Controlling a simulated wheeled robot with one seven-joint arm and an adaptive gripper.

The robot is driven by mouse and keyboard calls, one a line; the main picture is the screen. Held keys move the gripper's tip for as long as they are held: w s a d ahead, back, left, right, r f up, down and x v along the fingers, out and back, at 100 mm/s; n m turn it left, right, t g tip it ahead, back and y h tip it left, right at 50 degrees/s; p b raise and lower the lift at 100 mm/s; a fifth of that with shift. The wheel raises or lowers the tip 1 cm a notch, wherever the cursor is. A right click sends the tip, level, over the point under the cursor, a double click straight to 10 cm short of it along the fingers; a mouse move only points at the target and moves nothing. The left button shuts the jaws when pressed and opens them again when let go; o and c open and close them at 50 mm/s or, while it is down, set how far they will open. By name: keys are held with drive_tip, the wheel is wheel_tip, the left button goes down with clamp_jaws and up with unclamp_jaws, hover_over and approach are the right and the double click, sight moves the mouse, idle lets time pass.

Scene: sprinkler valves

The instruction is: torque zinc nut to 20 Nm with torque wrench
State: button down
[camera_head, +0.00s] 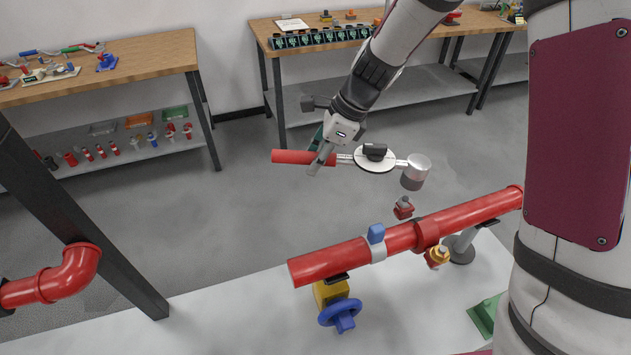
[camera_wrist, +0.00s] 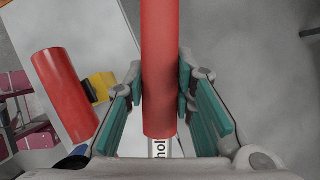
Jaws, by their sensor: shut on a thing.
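The torque wrench (camera_head: 375,160) has a red handle, a round white dial and a grey cylindrical socket at its right end. My gripper (camera_head: 320,160) is shut on the red handle, which also shows in the wrist view (camera_wrist: 160,60) between the teal finger pads. The wrench hangs level in the air above the red pipe (camera_head: 340,259), apart from it. A small red fitting with a grey top (camera_head: 403,207) stands behind the pipe, below the socket. A brass-coloured part (camera_head: 439,254) is at the pipe's front. I cannot tell which part is the zinc nut.
A yellow valve with a blue handwheel (camera_head: 340,312) hangs below the pipe over the white table (camera_head: 230,325). A dark post (camera_head: 75,215) and red elbow (camera_head: 75,272) stand left. Wooden benches (camera_head: 145,62) line the wall.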

drive_tip(key=shift+s+a+r+m, duration=0.15)
drive_tip(key=shift+s+r+m, duration=0.05)
drive_tip(key=shift+m, duration=0.2)
wheel_tip(320, 180, down, 7)
drive_tip(key=b, duration=0.3)
drive_tip(key=s+n+g, duration=0.1)
drive_tip(key=s+n, duration=0.3)
drive_tip(key=s, duration=0.3)
drive_tip(key=shift+s, duration=0.25)
drive_tip(key=shift+f, duration=0.1)
